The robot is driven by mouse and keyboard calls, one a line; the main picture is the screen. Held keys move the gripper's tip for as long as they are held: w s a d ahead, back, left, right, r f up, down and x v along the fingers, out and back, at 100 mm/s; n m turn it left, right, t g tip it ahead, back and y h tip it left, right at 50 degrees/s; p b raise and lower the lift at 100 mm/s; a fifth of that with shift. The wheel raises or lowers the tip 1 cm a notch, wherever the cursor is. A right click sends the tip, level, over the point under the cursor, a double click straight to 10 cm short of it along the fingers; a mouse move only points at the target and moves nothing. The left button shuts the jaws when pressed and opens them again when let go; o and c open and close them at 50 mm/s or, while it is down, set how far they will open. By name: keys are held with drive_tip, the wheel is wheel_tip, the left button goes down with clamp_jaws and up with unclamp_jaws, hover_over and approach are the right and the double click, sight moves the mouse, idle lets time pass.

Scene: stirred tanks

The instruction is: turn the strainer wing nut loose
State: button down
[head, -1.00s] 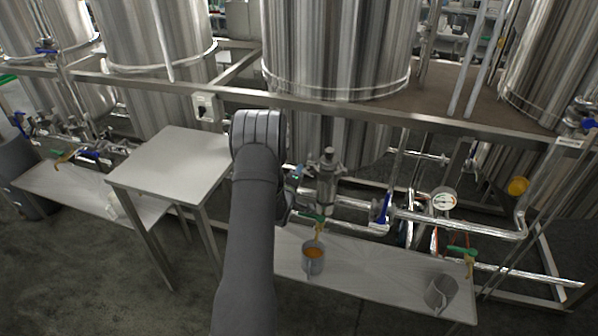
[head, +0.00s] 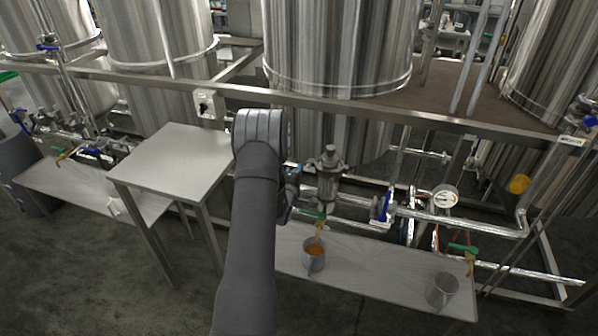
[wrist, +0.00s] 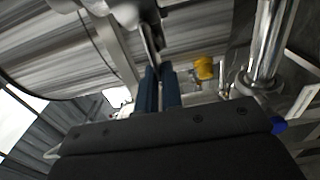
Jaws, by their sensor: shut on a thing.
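The strainer (head: 328,172) is an upright metal body on the pipe run below the middle tank, just right of my arm in the head view. My gripper (head: 294,174) is at the strainer's left side, partly hidden by my own arm. In the wrist view my gripper (wrist: 160,76) has its two blue fingers close together on a thin metal wing of the wing nut (wrist: 150,38). The wing stands between the fingertips, under a rounded metal part. The wing nut is too small and covered to make out in the head view.
A blue-handled valve (head: 383,206) is right of the strainer, with a pressure gauge (head: 446,196) beyond it. A cup of amber liquid (head: 314,255) and a grey cup (head: 441,290) stand on the low bench (head: 375,275). A frame rail (head: 400,112) runs above.

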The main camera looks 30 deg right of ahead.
drive_tip(key=c, duration=1.9)
unclamp_jaws()
drive_tip(key=v, duration=1.7)
drive_tip(key=shift+s+a+r, duration=0.1)
drive_tip(key=shift+s+a, duration=0.05)
drive_tip(key=shift+a, duration=0.05)
drive_tip(key=x, duration=1.7)
drive_tip(key=shift+d, duration=0.2)
